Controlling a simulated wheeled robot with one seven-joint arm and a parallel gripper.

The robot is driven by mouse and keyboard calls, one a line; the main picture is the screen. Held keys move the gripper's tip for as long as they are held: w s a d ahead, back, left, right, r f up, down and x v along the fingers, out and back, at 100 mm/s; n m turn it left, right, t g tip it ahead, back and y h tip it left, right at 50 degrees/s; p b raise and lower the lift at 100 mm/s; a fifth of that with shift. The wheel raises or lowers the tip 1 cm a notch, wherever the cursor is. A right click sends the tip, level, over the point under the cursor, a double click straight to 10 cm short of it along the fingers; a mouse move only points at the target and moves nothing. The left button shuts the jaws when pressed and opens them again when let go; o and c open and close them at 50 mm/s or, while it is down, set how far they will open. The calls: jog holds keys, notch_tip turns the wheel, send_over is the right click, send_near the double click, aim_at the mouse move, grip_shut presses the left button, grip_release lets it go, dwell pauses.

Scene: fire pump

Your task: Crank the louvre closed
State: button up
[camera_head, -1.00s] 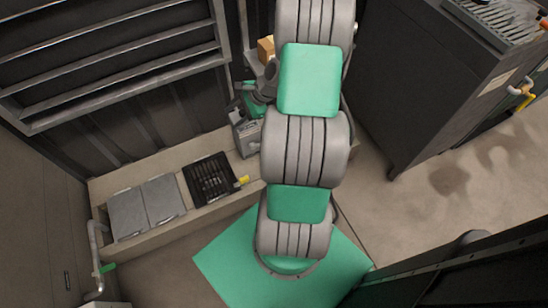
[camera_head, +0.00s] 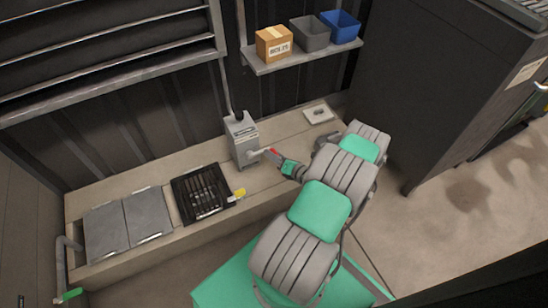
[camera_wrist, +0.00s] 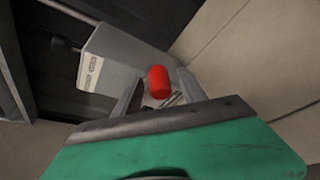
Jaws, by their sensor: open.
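The louvre (camera_head: 110,45) is a dark slatted panel in a grey frame at the upper left of the head view. A grey crank box (camera_head: 241,138) stands on the ledge right of and below it, with a rod rising from its top. A short crank arm (camera_head: 256,154) points right from the box and carries a red knob (camera_head: 272,151). My gripper (camera_head: 281,160) is open beside the knob. In the wrist view the red knob (camera_wrist: 158,82) shows between my two open fingers, with the box (camera_wrist: 120,60) behind it. Contact cannot be told.
On the ledge left of the box are a black crate (camera_head: 202,193) with a yellow tag (camera_head: 237,195) and grey lids (camera_head: 128,224). A shelf (camera_head: 310,55) above holds a cardboard box (camera_head: 274,43) and two bins. A dark cabinet (camera_head: 440,90) stands at right.

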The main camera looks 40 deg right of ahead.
jog(key=shift+w, duration=0.3)
jog(key=shift+c, duration=0.4)
grip_shut()
dwell(0.8)
